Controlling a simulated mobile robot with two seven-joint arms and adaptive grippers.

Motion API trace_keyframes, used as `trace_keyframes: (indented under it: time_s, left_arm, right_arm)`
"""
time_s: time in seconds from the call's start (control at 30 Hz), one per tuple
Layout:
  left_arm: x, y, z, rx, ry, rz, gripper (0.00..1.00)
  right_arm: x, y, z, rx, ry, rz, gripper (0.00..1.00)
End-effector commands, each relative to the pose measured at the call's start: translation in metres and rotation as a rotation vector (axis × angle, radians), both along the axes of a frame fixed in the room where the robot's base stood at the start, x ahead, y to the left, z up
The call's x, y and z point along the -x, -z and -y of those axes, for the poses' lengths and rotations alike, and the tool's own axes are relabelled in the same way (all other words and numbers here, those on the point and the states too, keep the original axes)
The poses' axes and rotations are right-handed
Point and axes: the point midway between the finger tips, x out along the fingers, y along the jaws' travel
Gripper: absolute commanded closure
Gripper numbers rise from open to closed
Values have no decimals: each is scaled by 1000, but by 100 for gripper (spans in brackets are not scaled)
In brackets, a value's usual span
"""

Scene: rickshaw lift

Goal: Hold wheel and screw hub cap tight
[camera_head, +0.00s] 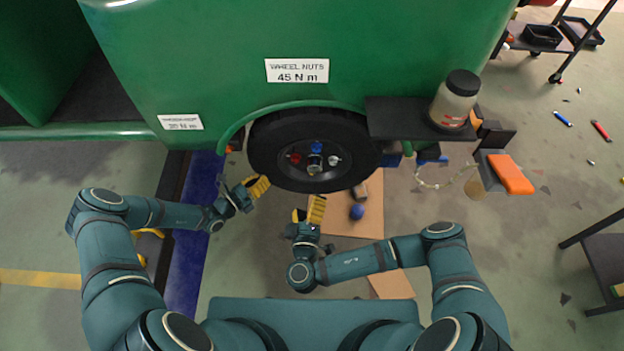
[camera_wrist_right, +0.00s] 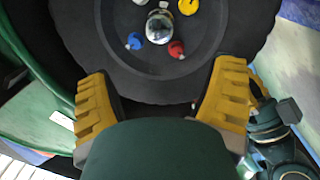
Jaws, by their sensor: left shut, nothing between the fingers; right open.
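The black wheel (camera_head: 291,136) is mounted under the green rickshaw body. Its hub shows a silver hub cap (camera_head: 315,159) at the centre with blue, red and white nuts around it. In the right wrist view the shiny cap (camera_wrist_right: 160,27) sits among blue, red, yellow and white nuts. My left gripper (camera_head: 260,186) is shut and empty, beside the lower left of the tyre. My right gripper (camera_head: 316,206) is below the wheel; in its wrist view its yellow fingers (camera_wrist_right: 165,98) are spread open and empty, facing the hub. I cannot tell whether either touches the tyre.
A cardboard sheet (camera_head: 368,215) with a blue ball (camera_head: 357,211) lies below the wheel. A dark shelf (camera_head: 395,117) with a jar (camera_head: 454,100) juts out on the right, near an orange-topped box (camera_head: 511,174). A blue strip (camera_head: 197,240) runs along the floor at left.

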Motion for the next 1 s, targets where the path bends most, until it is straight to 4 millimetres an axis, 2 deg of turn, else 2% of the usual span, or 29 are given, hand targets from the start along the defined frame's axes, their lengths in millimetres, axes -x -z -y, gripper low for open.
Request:
trace_keyframes:
  time_s: [0.03,0.4,0.6,0.8,1.0]
  left_arm:
    - [-5,-4,-1,2,-5,7,100]
    - [-5,-4,-1,2,-5,7,100]
    - [-4,-4,0,2,-5,7,100]
    - [-5,-4,0,2,-5,7,100]
    - [-4,-4,0,2,-5,7,100]
  right_arm:
    - [-1,-1,2,86,-11,-2,17]
    - [-4,0,14,862,-84,-14,17]
    - [-6,2,20,1221,-109,-4,17]
    - [-6,2,23,1418,-121,6,17]
    - [-16,2,23,1464,-121,12,17]
